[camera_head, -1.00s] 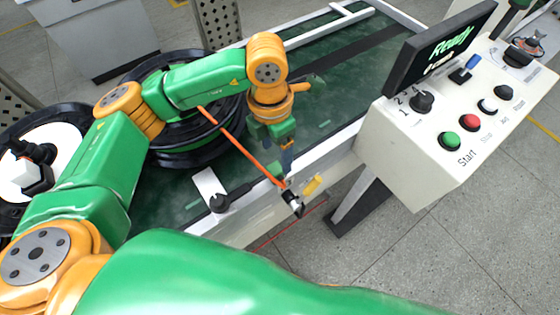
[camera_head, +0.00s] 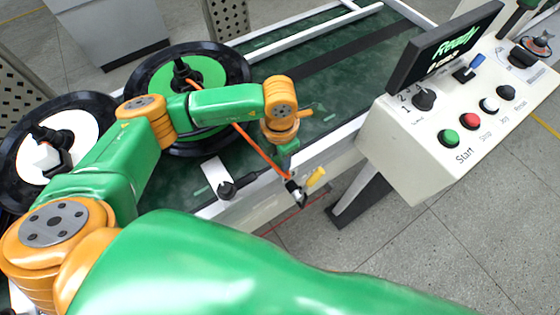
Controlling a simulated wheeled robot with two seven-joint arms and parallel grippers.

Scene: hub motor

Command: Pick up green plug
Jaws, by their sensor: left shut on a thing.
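My left gripper (camera_head: 289,172) hangs at the near edge of the conveyor and is shut on the green plug at the end of an orange cable (camera_head: 258,146). The plug itself is small and mostly hidden by the gripper, so its shape is unclear. The orange cable runs from the hub of the wheel with the green disc (camera_head: 207,75) to the gripper. Just below the fingers is a dark and silver connector (camera_head: 296,192), with a yellow piece (camera_head: 316,177) beside it. I cannot tell whether plug and connector touch. My right gripper is out of view.
A second wheel with a white disc (camera_head: 75,128) is at the left. A control box (camera_head: 412,150) with buttons and a "Ready" screen (camera_head: 446,48) stands at the right. The conveyor belt (camera_head: 345,65) is clear farther back.

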